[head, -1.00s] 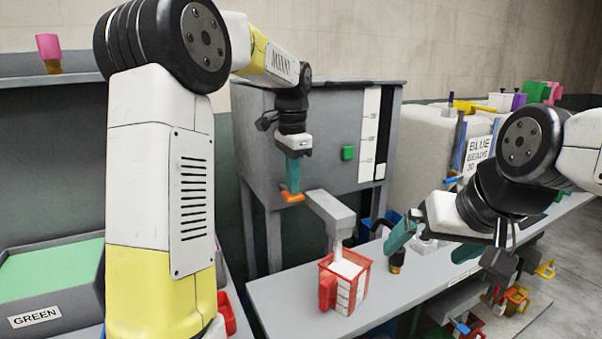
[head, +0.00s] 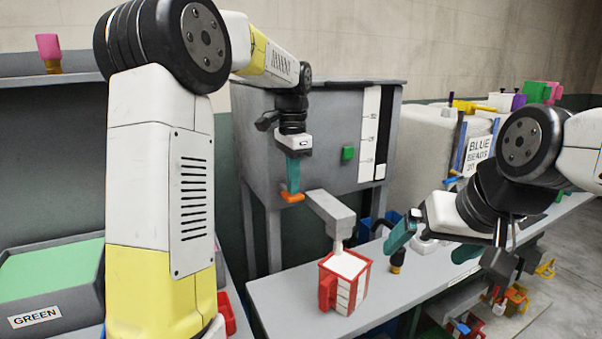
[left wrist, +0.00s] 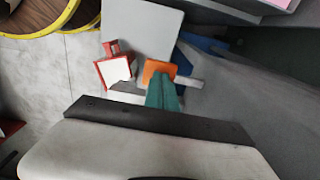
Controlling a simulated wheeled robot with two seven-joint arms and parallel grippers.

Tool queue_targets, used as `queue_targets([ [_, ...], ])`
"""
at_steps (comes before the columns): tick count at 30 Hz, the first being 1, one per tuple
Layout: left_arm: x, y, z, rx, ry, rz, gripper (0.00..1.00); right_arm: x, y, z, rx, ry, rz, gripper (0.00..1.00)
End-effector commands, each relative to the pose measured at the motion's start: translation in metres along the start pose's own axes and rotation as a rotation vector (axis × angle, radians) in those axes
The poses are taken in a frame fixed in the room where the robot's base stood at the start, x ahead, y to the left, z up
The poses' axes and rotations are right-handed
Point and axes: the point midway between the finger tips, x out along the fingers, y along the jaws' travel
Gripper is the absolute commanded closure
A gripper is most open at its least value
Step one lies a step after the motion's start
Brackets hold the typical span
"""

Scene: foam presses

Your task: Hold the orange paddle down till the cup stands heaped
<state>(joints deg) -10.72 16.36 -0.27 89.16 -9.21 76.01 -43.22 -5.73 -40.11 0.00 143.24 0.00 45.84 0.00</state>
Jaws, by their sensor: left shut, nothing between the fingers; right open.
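The orange paddle (head: 292,197) sits beside the grey spout (head: 330,212) on the front of the grey machine. My left gripper (head: 293,190) is shut and empty, its teal fingertips on the paddle from above. The left wrist view shows the fingers over the orange paddle (left wrist: 158,70). The red cup (head: 343,287) with a white scale strip stands upright on the bench under the spout. White material (head: 345,264) fills it up to about the rim; whether it is heaped I cannot tell. My right gripper (head: 428,248) is open and empty, to the right of the cup.
A green button (head: 348,153) and a level gauge (head: 370,135) are on the machine. A small dark-and-orange object (head: 397,262) stands on the bench (head: 290,308) near my right gripper. Blue bins lie behind. Several coloured cups lie on a lower shelf at right.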

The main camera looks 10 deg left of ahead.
Motion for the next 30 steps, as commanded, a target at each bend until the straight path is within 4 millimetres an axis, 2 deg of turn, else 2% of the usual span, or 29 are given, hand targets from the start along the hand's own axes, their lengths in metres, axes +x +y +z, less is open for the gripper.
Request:
queue_targets([
  [1,0.007,0.002,0.002,0.000,-0.013,0.013,1.00,0.000,0.000,0.000,0.000,0.000,0.000,0.00],
  [22,0.006,0.002,0.002,0.000,-0.013,0.013,1.00,0.000,0.000,0.000,0.000,0.000,0.000,0.00],
  [26,-0.006,0.001,0.001,0.000,-0.010,0.010,1.00,0.000,0.000,0.000,0.000,0.000,0.000,0.00],
  [30,-0.033,0.000,0.000,0.000,-0.005,0.004,1.00,0.000,0.000,0.000,0.000,0.000,0.000,0.00],
])
